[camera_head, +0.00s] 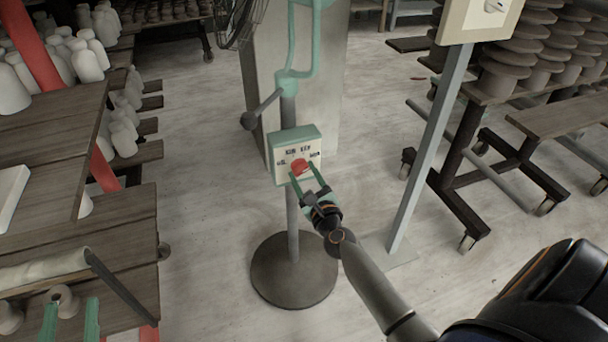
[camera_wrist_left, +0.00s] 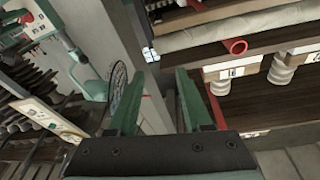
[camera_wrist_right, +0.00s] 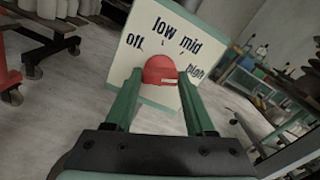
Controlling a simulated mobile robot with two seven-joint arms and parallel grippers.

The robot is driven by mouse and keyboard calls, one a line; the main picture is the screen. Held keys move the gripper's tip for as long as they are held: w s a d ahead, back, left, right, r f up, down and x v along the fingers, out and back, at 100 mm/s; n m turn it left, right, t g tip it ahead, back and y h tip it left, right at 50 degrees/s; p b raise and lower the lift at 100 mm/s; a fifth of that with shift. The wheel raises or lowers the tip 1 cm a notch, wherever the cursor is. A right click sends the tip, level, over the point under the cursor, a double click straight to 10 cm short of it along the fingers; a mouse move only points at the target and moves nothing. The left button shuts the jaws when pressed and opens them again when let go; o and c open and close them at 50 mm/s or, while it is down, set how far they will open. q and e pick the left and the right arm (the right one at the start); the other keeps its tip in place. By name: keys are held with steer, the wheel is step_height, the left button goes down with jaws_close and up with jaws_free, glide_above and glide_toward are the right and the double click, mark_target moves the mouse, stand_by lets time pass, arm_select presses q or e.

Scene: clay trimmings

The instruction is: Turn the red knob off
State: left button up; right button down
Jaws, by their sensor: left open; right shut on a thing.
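The red knob (camera_head: 299,166) sits on the front of a control box (camera_head: 310,133) with a green edge, mounted on a pole. In the right wrist view the knob (camera_wrist_right: 160,70) is round, with a small white mark on its lower right. Around it the panel (camera_wrist_right: 150,30) reads "off" at left, then "low", "mid" and "high" clockwise. My right gripper (camera_head: 308,178) is shut on the knob, one green finger on each side. The knob's exact setting is hard to tell. My left gripper (camera_head: 71,316) is open and empty at the lower left, near the wooden table.
The pole stands on a round dark base (camera_head: 293,270). A grey post (camera_head: 430,150) carrying another panel (camera_head: 478,20) rises to its right. Wheeled racks (camera_head: 470,160) stand at right. Wooden shelves (camera_head: 60,120) with white bottles are at left. Open floor lies between.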

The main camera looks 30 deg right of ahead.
steer(key=shift+n, duration=0.9)
steer(key=n+p, duration=0.2)
steer(key=n, duration=0.4)
steer(key=shift+r, duration=0.1)
steer(key=n+p, duration=0.2)
steer(key=n, duration=0.3)
steer(key=shift+n, duration=0.3)
steer(key=shift+n+p, duration=0.35)
steer(key=shift+n, duration=0.05)
steer(key=n+p, duration=0.2)
steer(key=n, duration=0.4)
steer(key=n+p, duration=0.2)
steer(key=n, duration=0.3)
arm_select(q)
steer(key=s+f+n+g+y, duration=0.1)
steer(key=s+f+g, duration=0.2)
steer(key=f, duration=0.6)
steer(key=s+f+n+g+y, duration=0.2)
steer(key=s+f+g, duration=0.2)
steer(key=f+g, duration=0.3)
steer(key=shift+s+d+f, duration=0.25)
steer(key=shift+d+f, duration=0.05)
steer(key=shift+f, duration=0.75)
arm_select(e)
steer(key=shift+n, duration=0.8)
